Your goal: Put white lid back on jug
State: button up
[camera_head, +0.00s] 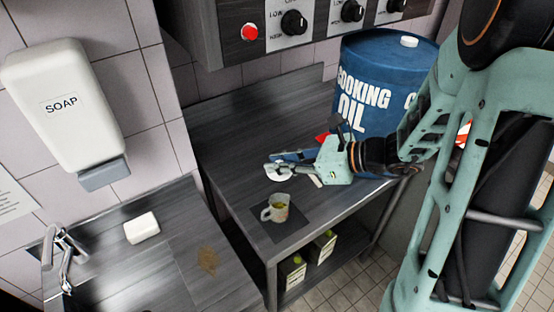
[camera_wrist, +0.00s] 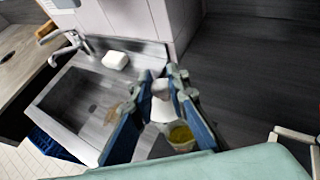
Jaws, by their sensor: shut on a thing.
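The jug (camera_head: 280,214) is small and pale with a handle on its left. It stands upright and open on a dark mat, with yellowish contents showing. In the wrist view the jug (camera_wrist: 182,147) shows below and between my fingers, partly hidden. My gripper (camera_head: 276,167) is above the worktop, behind and above the jug in the head view. It is shut on the white lid (camera_head: 274,175), which also shows between the fingers in the wrist view (camera_wrist: 161,108). The lid is apart from the jug in the head view.
A large blue cooking oil drum (camera_head: 367,80) stands behind my gripper. A red object (camera_head: 322,137) lies near it. The mat (camera_head: 293,232) lies near the worktop's front edge. A sink area with a faucet (camera_head: 62,250) and white soap (camera_head: 141,228) is at left. Cartons sit on the shelf below.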

jog(key=shift+f+b, duration=4.25)
jog(key=shift+f, duration=1.45)
jog(key=shift+f, duration=0.15)
jog(key=o, duration=0.8)
jog(key=v, duration=1.2)
jog(key=shift+w, duration=0.15)
